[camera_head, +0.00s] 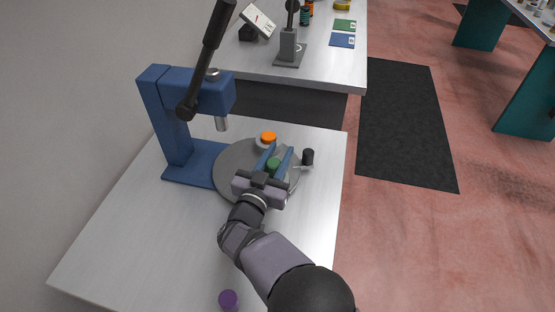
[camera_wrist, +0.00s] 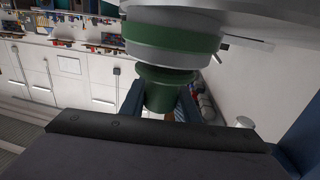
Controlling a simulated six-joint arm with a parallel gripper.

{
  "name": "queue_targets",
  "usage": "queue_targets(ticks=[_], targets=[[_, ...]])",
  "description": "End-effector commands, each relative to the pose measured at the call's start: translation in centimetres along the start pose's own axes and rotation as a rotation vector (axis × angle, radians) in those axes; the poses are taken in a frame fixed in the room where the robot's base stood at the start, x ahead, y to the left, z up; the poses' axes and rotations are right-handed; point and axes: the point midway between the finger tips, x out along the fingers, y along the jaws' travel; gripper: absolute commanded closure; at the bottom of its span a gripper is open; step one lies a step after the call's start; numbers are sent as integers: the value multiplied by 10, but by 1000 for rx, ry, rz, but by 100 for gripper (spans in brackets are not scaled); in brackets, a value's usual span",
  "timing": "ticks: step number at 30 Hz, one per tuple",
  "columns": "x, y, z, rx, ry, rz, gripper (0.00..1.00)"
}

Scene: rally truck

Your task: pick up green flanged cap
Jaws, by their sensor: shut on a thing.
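The green flanged cap (camera_head: 273,163) is between the two blue fingers of my gripper (camera_head: 279,154), over the grey round plate of the blue press. In the wrist view the cap (camera_wrist: 160,93) is a dark green cylinder with a wider flange, with a finger on each side. My gripper is shut on it.
An orange cap (camera_head: 268,137) on a white ring sits beyond my fingers on the round plate (camera_head: 228,162). A black knob (camera_head: 308,157) is just right. The blue press (camera_head: 172,120) with its black lever stands left. A purple cap (camera_head: 228,299) lies at the table's front.

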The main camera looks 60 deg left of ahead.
Motion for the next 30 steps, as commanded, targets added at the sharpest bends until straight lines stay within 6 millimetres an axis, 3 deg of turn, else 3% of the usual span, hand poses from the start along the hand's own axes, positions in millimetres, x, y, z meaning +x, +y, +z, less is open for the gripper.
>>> queue_targets(ticks=[15, 21, 30], targets=[[0, 0, -79, 4, 3, 0, 100], [0, 0, -92, 1, 0, 0, 100], [4, 5, -90, 0, 0, 8, 100]])
